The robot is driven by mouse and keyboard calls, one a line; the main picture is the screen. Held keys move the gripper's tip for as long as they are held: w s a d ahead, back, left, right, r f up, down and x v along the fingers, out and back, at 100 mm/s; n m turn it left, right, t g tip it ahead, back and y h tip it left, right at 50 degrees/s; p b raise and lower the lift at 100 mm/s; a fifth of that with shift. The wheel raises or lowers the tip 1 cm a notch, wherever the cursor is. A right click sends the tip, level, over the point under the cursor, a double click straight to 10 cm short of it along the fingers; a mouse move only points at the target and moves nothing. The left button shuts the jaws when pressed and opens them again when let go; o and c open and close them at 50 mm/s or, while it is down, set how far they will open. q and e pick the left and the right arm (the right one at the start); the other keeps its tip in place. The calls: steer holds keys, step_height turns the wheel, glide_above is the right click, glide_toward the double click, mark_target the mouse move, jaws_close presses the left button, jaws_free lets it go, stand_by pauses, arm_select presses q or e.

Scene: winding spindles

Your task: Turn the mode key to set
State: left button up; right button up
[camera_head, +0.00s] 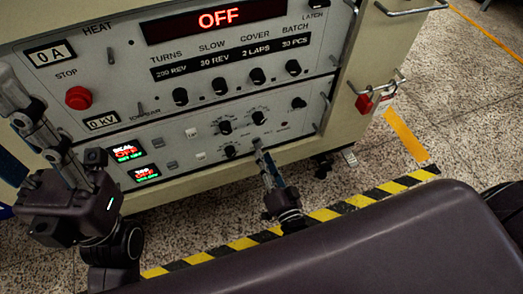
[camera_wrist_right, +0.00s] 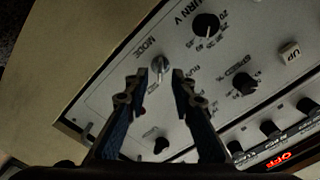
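The mode key (camera_wrist_right: 160,65) is a small silver key switch on the light grey panel, beside the MODE label. My right gripper (camera_wrist_right: 158,76) is open, with one fingertip on each side of the key in the right wrist view. Gaps show on both sides, and I cannot tell how far the tips are from the panel. In the head view my right gripper (camera_head: 262,148) points at the lower panel and hides the key. My left gripper (camera_head: 50,150) is at the left, in front of the machine; its fingertips are not clear.
A black TURN V knob (camera_wrist_right: 208,25) and a SPEED knob (camera_wrist_right: 245,85) are near the key. The red stop button (camera_head: 79,97) is at the left of the upper panel. Striped floor tape (camera_head: 330,212) runs before the machine.

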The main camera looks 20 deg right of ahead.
steer(key=s, duration=0.3)
steer(key=shift+s, duration=0.35)
